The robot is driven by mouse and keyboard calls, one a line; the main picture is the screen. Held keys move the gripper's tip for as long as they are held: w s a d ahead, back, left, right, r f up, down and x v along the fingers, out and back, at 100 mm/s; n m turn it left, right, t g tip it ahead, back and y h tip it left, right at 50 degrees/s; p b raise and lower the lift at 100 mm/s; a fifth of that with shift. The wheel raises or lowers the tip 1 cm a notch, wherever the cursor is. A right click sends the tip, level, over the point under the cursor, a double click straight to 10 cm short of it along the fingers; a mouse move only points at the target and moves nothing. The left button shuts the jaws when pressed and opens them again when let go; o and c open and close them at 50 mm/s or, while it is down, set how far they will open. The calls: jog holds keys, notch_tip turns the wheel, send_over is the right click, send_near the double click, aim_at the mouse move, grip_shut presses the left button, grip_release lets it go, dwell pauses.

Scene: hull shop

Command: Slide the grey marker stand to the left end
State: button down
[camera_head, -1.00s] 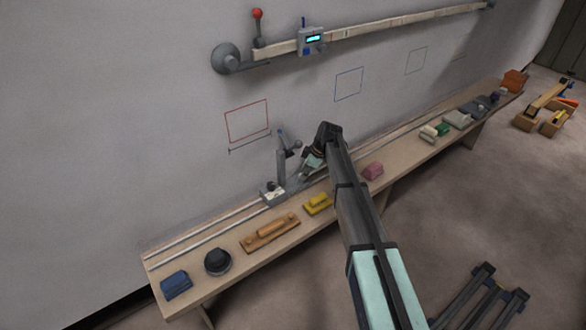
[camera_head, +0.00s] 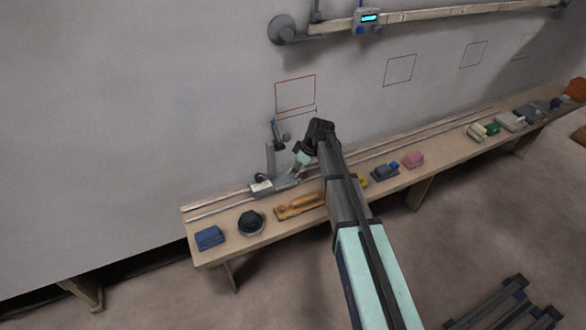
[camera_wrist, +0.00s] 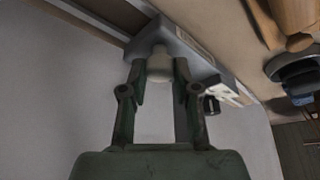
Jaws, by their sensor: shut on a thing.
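The grey marker stand (camera_head: 284,183) sits on the rails of the long bench, with its upright post (camera_head: 270,160) and a small angled arm at the top. It is left of the bench's middle, and a bare stretch of rail (camera_head: 205,202) runs left of it to the left end. My gripper (camera_head: 294,177) is beside the stand's right part. In the wrist view, its fingers (camera_wrist: 159,70) are shut on a pale knob (camera_wrist: 159,63) on the stand's grey base (camera_wrist: 187,48). My arm hides part of the bench behind it.
Along the bench's front lie a blue block (camera_head: 209,238), a black round tool (camera_head: 251,223), a wooden float (camera_head: 298,206) and a pink block (camera_head: 414,160). A red square (camera_head: 295,94) is drawn on the wall above. A bar with a display (camera_head: 368,18) is higher up.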

jog(key=c, duration=0.9)
grip_release()
jog(key=v, duration=1.2)
jog(key=shift+d+f, duration=0.1)
